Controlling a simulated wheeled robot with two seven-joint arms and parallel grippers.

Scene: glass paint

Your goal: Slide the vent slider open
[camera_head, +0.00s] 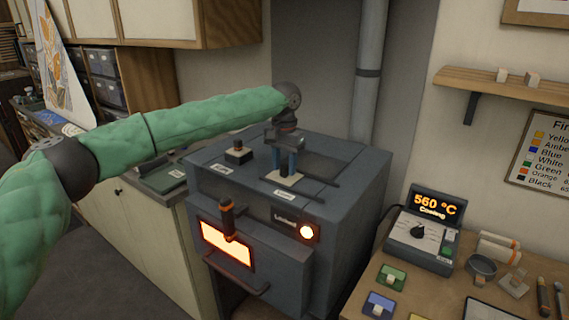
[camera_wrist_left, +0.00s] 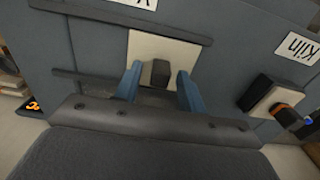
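The vent slider is a pale plate (camera_head: 284,179) between two dark rails on top of the grey kiln (camera_head: 340,215). In the left wrist view the pale plate (camera_wrist_left: 160,50) carries a dark upright knob (camera_wrist_left: 160,73). My left gripper (camera_head: 287,163) reaches down over the plate from above. In the left wrist view its two blue fingers (camera_wrist_left: 160,88) stand on either side of the knob, with a small gap on each side. The gripper is open, around the knob but not closed on it. In the head view the gripper hides the knob. My right gripper is not in view.
Another dark block with a knob (camera_head: 238,153) stands on the kiln top, left of the slider. The kiln front has a glowing window (camera_head: 226,243) and a handle. A controller reading 560 °C (camera_head: 420,240) stands on the wooden table at right. A flue pipe (camera_head: 369,70) rises behind.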

